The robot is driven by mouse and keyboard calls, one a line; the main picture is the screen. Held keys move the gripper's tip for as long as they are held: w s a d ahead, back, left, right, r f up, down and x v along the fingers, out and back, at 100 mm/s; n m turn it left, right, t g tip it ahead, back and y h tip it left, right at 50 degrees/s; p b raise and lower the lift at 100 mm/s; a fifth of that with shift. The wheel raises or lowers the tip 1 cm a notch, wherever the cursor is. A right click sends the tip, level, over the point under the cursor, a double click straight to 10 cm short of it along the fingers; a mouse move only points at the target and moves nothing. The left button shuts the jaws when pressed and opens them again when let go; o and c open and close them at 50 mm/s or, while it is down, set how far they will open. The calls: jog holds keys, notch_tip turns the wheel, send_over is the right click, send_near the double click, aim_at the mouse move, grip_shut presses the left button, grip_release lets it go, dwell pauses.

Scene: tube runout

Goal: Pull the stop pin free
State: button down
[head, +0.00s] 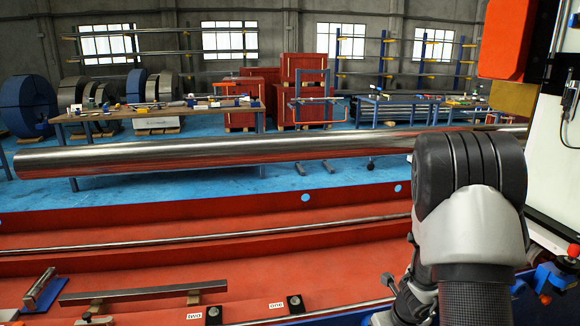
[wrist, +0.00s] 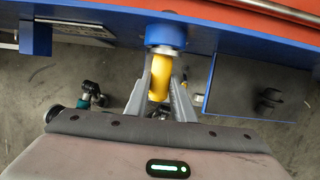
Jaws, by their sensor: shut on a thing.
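The stop pin (wrist: 160,76) shows a yellow grip in the wrist view, at the top middle. Its far end meets a blue collar (wrist: 165,33) with a bright metal ring between them. How deep the pin sits in the collar is hidden. My gripper (wrist: 161,88) has one grey finger on each side of the yellow grip and is shut on it. In the head view my arm's dark and light grey links fill the lower right, and the pin cannot be made out there.
In the head view a long steel tube (head: 200,156) spans above a red bed (head: 130,268). A short bar (head: 145,292) lies on the bed.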

jog(key=shift+s+d+b, duration=0.2)
jog(key=shift+s+b, duration=0.6)
jog(key=shift+s, duration=0.35)
jog(key=s+d, duration=0.2)
jog(key=s, duration=0.8)
